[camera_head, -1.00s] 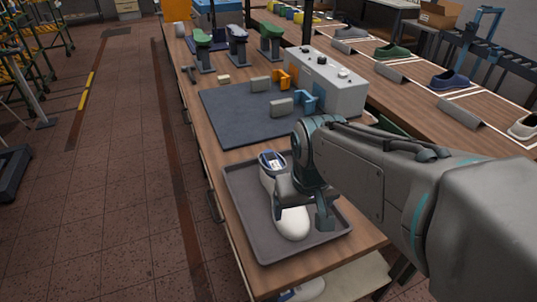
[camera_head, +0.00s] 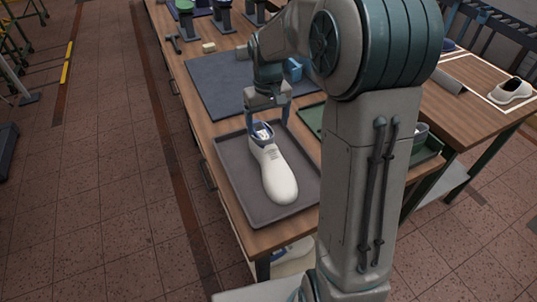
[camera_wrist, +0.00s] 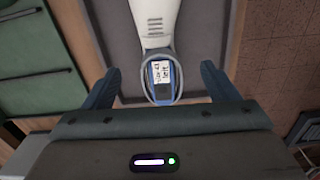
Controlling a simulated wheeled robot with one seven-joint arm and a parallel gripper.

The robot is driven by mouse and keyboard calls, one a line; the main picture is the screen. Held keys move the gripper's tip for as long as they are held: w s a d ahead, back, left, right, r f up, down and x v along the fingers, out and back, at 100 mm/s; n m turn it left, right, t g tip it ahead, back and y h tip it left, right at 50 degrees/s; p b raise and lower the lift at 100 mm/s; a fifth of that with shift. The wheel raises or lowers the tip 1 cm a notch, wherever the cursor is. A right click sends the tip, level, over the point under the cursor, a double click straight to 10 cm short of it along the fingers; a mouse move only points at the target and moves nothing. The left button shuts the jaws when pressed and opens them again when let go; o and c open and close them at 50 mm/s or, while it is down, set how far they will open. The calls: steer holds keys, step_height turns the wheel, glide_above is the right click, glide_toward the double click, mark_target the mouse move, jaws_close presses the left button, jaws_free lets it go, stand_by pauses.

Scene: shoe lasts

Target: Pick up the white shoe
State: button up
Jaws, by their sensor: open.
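The white shoe (camera_head: 277,172) lies on a grey tray (camera_head: 240,192) near the table's front end, its toe toward the head camera and its blue-lined opening at the far end. A label shows inside the opening. My gripper (camera_head: 268,128) is open above the heel end, with one finger on either side of the shoe's opening. In the wrist view the shoe (camera_wrist: 155,28) runs up from between the two blue fingers (camera_wrist: 160,88), with visible gaps on both sides. I cannot tell how far the fingertips are above the tray.
A dark blue mat (camera_head: 215,85) lies behind the tray. A green tray (camera_head: 310,118) is to the right, partly hidden by my arm. Another white shoe (camera_head: 510,91) stands on the right-hand table. Shoe stands are at the back.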

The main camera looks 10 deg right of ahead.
mark_target(268, 140)
step_height(268, 140, down, 7)
steer(key=shift+r, duration=0.1)
steer(key=shift+s+d+f+p, duration=0.1)
steer(key=shift+f+p, duration=0.3)
steer(key=shift+f, duration=1)
steer(key=shift+d+f+p, duration=0.1)
steer(key=shift+f+p, duration=0.3)
steer(key=shift+f, duration=0.95)
steer(key=c, duration=1.5)
steer(key=shift+c, duration=0.6)
steer(key=shift+r, duration=0.15)
